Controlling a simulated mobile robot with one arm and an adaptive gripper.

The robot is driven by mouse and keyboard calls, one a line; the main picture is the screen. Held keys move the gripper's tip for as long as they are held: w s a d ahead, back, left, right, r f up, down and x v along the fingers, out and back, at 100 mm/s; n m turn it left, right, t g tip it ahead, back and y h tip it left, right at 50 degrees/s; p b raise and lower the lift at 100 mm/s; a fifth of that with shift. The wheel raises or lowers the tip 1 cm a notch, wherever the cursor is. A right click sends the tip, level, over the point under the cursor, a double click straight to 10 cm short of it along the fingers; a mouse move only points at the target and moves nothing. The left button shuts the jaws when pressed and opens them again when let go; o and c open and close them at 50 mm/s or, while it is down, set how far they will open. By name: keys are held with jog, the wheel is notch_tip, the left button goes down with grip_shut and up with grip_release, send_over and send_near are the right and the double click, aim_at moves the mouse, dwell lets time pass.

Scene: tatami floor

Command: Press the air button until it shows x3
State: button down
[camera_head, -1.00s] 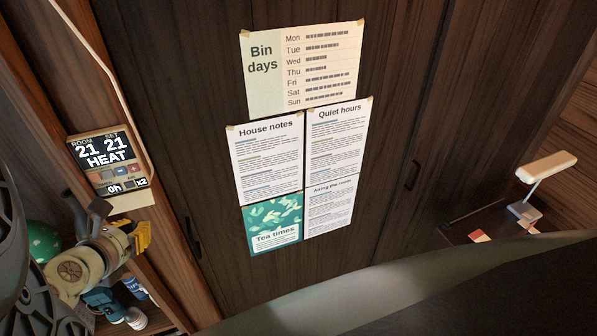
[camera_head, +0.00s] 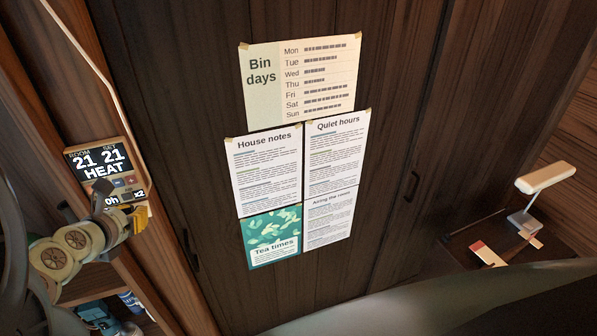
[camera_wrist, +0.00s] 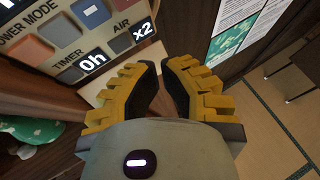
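The wall control panel (camera_head: 98,163) is at the left in the head view, reading room 21, set 21, HEAT. Its lower row shows the timer at 0h and the air readout (camera_wrist: 146,36) at x2. In the wrist view a small grey air button (camera_wrist: 119,46) sits under the AIR label, left of the x2. My gripper (camera_wrist: 162,66) has yellow ridged fingers with dark pads, slightly apart with nothing between them. The fingertips are just below and right of the air readout; contact cannot be told. In the head view my gripper (camera_head: 138,218) is just below the panel, partly hidden by my wrist.
Paper notices (camera_head: 262,170) hang on the dark wooden doors to the right. A shelf with bottles (camera_head: 130,300) lies below the panel. A green round thing (camera_wrist: 30,130) is at the left in the wrist view. A lamp (camera_head: 540,180) stands far right.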

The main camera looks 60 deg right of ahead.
jog(key=shift+w+d, duration=0.45)
jog(key=shift+a, duration=0.1)
dwell(1.0)
jog(key=shift+w+f+b, duration=0.1)
jog(key=shift+w+b, duration=0.1)
jog(key=shift+b, duration=0.25)
jog(key=shift+w+d, duration=0.2)
jog(key=shift+d, duration=0.1)
jog(key=shift+w+d+b, duration=0.2)
jog(key=shift+w+b, duration=0.05)
jog(key=shift+b, duration=0.45)
dwell(0.6)
jog(key=shift+s+a, duration=0.45)
jog(key=shift+s, duration=0.15)
jog(key=shift+s+a+p, duration=0.1)
jog(key=shift+p, duration=0.2)
